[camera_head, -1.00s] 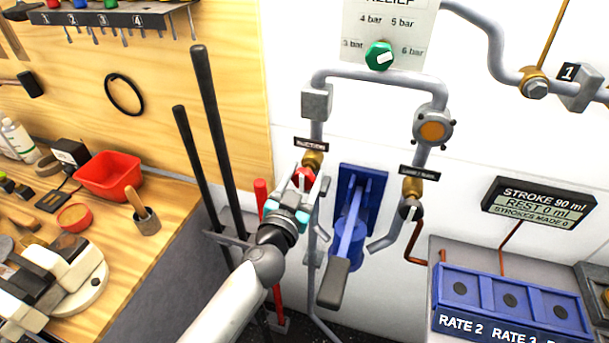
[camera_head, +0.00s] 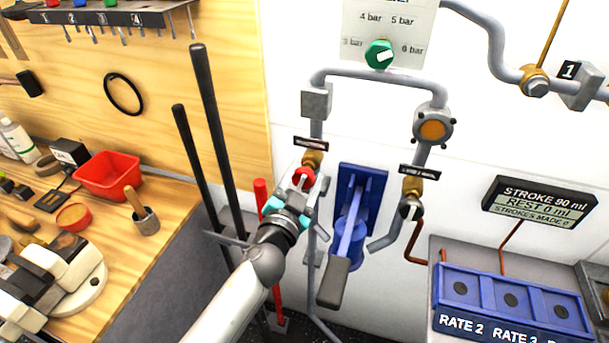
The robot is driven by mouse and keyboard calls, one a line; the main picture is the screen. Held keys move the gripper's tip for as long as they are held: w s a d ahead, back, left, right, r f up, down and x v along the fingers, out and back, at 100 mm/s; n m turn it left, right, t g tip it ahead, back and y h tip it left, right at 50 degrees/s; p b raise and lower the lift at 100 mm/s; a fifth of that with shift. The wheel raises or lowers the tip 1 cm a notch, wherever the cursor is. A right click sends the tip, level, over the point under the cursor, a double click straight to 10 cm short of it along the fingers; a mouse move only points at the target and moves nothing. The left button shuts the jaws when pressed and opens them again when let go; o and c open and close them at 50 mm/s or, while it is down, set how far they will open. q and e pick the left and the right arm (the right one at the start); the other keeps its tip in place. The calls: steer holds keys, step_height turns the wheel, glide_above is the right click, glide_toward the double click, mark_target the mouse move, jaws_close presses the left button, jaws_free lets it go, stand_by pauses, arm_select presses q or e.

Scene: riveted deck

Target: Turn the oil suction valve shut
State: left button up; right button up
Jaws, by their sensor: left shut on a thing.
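The oil suction valve has a red knob (camera_head: 303,178) below a brass fitting (camera_head: 312,160) and a small black label (camera_head: 311,144) on the left pipe leg. My left gripper (camera_head: 300,187) reaches up from below and is shut on the red knob, its fingers covering part of it. The knob's pointer is mostly hidden by the fingers, so its exact angle is hard to tell. My right gripper is not in view.
A blue hand pump (camera_head: 350,225) with a grey handle hangs right of the gripper. A second valve (camera_head: 411,207) is on the right pipe leg. Black bars (camera_head: 215,135) and a red bar stand left. A workbench (camera_head: 165,200) with a red bowl (camera_head: 108,175) is further left.

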arm_select(q)
steer(key=m, duration=0.3)
steer(key=shift+m, duration=0.4)
steer(key=m, duration=0.3)
steer(key=shift+f+m, duration=0.1)
steer(key=shift+m, duration=0.2)
steer(key=m, duration=0.3)
steer(key=shift+m, duration=0.3)
steer(key=shift+f+m, duration=0.1)
steer(key=shift+m, duration=1.8)
steer(key=o, duration=1.4)
steer(key=shift+s, duration=0.1)
